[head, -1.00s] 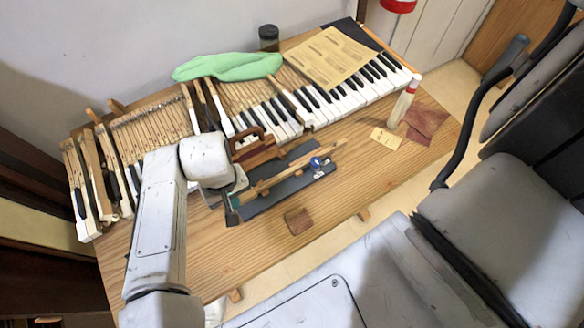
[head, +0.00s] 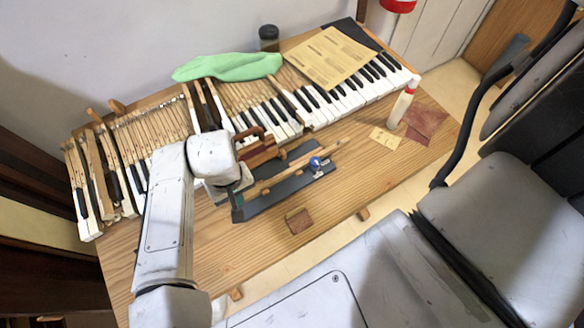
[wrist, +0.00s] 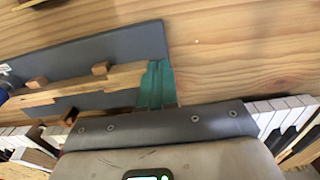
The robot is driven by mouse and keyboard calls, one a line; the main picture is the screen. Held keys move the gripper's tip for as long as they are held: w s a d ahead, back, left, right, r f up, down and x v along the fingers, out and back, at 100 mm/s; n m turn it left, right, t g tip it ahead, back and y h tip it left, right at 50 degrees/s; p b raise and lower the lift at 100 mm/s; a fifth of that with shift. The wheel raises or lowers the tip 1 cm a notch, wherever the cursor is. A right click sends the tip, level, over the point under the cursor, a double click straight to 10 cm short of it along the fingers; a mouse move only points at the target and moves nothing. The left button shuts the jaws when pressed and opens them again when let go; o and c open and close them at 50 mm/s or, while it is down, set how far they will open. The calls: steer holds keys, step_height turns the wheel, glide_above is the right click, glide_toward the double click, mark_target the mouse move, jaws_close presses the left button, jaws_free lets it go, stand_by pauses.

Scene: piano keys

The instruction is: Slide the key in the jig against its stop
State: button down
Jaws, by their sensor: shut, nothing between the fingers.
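The jig (head: 272,199) is a dark grey plate on the bench, with a blue knob (head: 316,163) near its right end. My gripper (head: 237,208) is at the jig's left end. Its teal fingers (wrist: 156,85) are shut and empty, right at the key's near end, apparently touching it. I cannot make out the stop or any gap there.
A brown wooden tool (head: 258,152) stands close behind the jig. The piano keyboard (head: 345,100) runs along the back, with a green cloth (head: 228,67) and a paper sheet (head: 330,57) on it.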

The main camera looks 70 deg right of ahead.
steer(key=shift+s+d, duration=0.1)
steer(key=shift+d, duration=0.05)
stand_by(0.6)
steer(key=shift+w+a, duration=0.35)
steer(key=shift+a, duration=0.1)
step_height(320, 180, up, 7)
steer(key=p, duration=0.7)
stand_by(0.8)
